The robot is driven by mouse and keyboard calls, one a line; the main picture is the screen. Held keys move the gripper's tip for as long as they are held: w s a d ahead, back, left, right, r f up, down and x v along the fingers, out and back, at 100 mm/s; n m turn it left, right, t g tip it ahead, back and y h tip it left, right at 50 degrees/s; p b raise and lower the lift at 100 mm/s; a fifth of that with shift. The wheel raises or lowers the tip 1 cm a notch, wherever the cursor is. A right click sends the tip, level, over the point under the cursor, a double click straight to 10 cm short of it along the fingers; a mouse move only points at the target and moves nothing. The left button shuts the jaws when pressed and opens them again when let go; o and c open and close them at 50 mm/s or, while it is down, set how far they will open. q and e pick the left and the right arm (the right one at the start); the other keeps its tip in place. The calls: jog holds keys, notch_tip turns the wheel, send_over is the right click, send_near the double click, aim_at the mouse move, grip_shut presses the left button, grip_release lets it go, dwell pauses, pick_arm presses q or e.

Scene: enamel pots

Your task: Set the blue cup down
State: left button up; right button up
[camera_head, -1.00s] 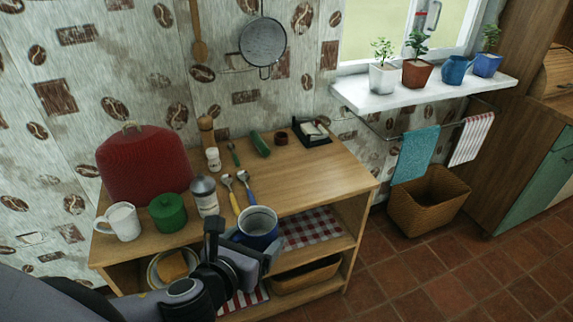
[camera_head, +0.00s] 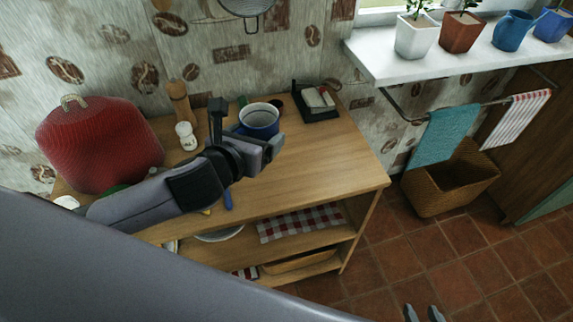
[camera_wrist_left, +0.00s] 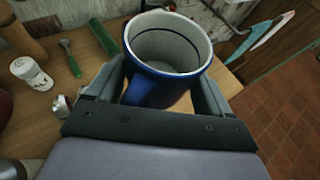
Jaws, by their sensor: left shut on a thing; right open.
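The blue cup (camera_head: 259,122), white inside, is upright over the back part of the wooden tabletop (camera_head: 310,165). My left gripper (camera_head: 266,146) is shut on it. In the left wrist view the cup (camera_wrist_left: 152,88) sits between the two fingers of the left gripper (camera_wrist_left: 160,92), its opening facing up. I cannot tell whether its base touches the tabletop. My right gripper (camera_head: 424,313) is open and empty at the bottom edge of the head view, over the floor; only its fingertips show.
A black tray (camera_head: 318,114) stands right of the cup. A salt shaker (camera_head: 186,136), a wooden mill (camera_head: 179,102) and a red cover (camera_head: 98,146) are to the left. A green rolled item (camera_wrist_left: 104,37) lies behind the cup. The tabletop's right front is clear.

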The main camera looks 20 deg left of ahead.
pick_arm(q)
notch_tip(320, 180, up, 5)
jog(key=m+h+b, duration=0.1)
jog(key=b, duration=0.1)
send_over(283, 172)
jog(key=shift+h, duration=0.3)
notch_tip(283, 172, down, 19)
jog(key=b, duration=0.3)
jog(key=shift+w+f+b, duration=0.1)
jog(key=shift+b, duration=0.2)
jog(key=o, duration=1.1)
jog(key=shift+f, duration=0.15)
jog(key=shift+r, duration=0.2)
jog(key=p+v, duration=0.1)
jog(key=v, duration=1.1)
